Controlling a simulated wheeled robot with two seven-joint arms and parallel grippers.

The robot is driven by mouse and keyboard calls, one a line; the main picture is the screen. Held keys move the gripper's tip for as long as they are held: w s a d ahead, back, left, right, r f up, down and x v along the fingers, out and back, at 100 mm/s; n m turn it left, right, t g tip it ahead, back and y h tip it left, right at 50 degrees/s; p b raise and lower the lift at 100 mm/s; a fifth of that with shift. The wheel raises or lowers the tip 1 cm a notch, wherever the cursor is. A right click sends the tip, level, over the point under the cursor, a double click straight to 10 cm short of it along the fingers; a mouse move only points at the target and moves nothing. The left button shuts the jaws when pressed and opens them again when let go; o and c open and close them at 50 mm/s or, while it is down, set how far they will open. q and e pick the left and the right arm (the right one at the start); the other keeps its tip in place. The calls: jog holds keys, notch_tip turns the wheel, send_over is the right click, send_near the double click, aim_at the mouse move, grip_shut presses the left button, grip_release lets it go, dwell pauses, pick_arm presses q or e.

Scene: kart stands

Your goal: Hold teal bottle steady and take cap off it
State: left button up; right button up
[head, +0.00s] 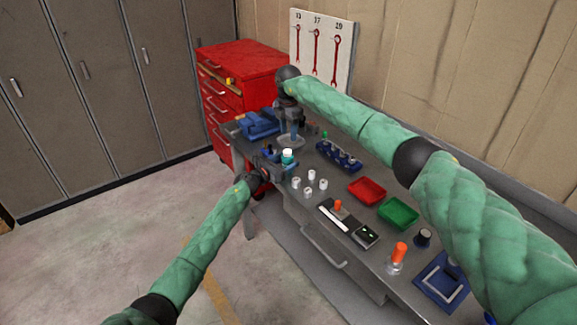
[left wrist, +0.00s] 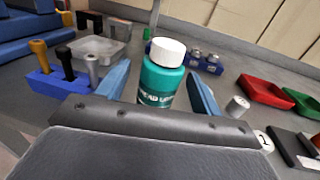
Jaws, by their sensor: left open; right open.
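The teal bottle (left wrist: 160,84) stands upright on the grey bench, with its white cap (left wrist: 168,51) on top. In the left wrist view it is between the two blue fingers of my left gripper (left wrist: 160,88), with gaps at its sides; its lower part is hidden by the gripper body. In the head view the teal bottle (head: 288,160) is small, with my left gripper (head: 279,163) around it from the front. My right gripper (head: 291,130) points down above the bench, behind the bottle and apart from it. It is open and empty.
A blue tool holder (left wrist: 62,84) and a clear bin (left wrist: 98,48) are left of the bottle. A blue vise (head: 261,123) is at the bench's far end. Several white cylinders (head: 310,183), a red tray (head: 367,189) and a green tray (head: 398,213) are to the right.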

pick_arm(q)
jog(key=shift+w+d, duration=0.25)
jog(key=shift+w, duration=0.05)
jog(key=shift+r, duration=0.15)
pick_arm(e)
jog(key=shift+s+a+r, duration=0.15)
jog(key=shift+a+r, duration=0.05)
jog(key=shift+a, duration=0.05)
pick_arm(q)
jog(key=shift+w+d, duration=0.1)
pick_arm(e)
jog(key=shift+d+f, duration=0.1)
